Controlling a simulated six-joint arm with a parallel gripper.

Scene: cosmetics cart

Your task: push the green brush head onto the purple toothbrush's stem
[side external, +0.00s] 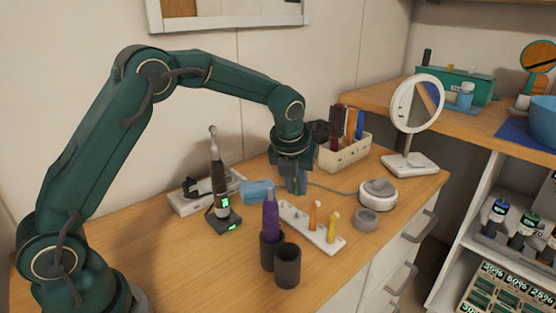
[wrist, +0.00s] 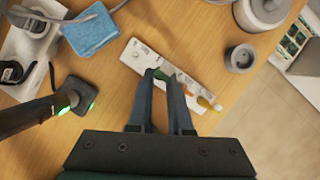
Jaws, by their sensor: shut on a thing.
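My gripper (side external: 296,184) points down over the far-left end of the white holder (side external: 291,213). Its fingers are shut on the green brush head (wrist: 162,75), mostly hidden between the fingertips in the wrist view. I cannot tell whether the head still touches the holder. The purple toothbrush (side external: 271,216) stands upright in a dark cup (side external: 268,254), nearer the side camera than my gripper. The wrist view does not show the toothbrush.
Orange (side external: 313,215) and yellow (side external: 333,228) heads stand on the holder. An empty dark cup (side external: 287,266) is beside the toothbrush's cup. A black toothbrush (side external: 218,180) stands on a charger at left.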

